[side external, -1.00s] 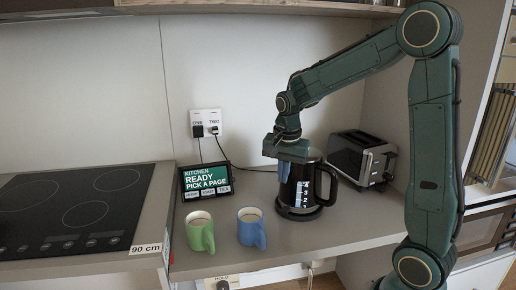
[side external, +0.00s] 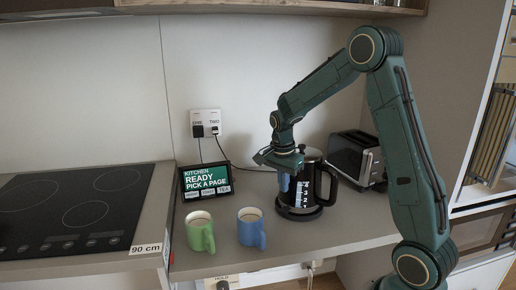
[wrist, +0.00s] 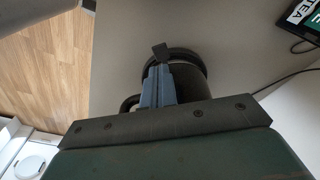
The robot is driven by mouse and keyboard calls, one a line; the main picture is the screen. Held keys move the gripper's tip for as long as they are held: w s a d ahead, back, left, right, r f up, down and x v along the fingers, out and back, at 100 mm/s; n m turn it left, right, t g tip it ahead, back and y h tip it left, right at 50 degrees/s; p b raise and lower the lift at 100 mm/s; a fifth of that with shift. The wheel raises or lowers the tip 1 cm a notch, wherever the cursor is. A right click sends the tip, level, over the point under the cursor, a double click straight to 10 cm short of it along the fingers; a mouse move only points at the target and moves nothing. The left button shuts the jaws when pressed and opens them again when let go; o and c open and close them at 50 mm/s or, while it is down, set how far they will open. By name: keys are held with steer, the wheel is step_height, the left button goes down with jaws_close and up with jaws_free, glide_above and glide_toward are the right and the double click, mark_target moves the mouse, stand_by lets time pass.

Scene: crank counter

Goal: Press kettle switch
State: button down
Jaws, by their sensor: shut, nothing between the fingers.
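The kettle (side external: 312,178) is a dark glass jug with white level marks and a black handle on its right, standing upright on a round black base (side external: 299,214). My gripper (side external: 284,188) points down beside the kettle's left front side, its blue fingertips above the base's rim. In the wrist view my gripper (wrist: 157,68) is shut and empty. A small black tab (wrist: 161,52), which looks like the kettle switch, juts out at the base's rim just past the fingertips. I cannot tell whether they touch it. The kettle body (wrist: 192,82) is partly hidden behind the fingers and palm.
A green mug (side external: 200,234) and a blue mug (side external: 250,230) stand left of the kettle. A tablet (side external: 207,182) stands behind them. A toaster (side external: 357,156) is behind right. A cable runs from the wall outlet (side external: 206,122). Counter in front of the kettle is clear.

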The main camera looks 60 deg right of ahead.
mark_target(284, 211)
steer(key=shift+f, duration=0.1)
steer(key=shift+d+f, duration=0.15)
steer(key=shift+f, duration=1.55)
steer(key=shift+d+f, duration=0.15)
steer(key=shift+f, duration=1.55)
steer(key=shift+f, duration=0.85)
steer(key=shift+w+a+r, duration=0.1)
steer(key=shift+a+r, duration=0.2)
steer(key=shift+a, duration=0.45)
steer(key=shift+w+a+r, duration=0.1)
steer(key=shift+a+r, duration=0.15)
steer(key=shift+a, duration=0.5)
steer(key=shift+r, duration=0.15)
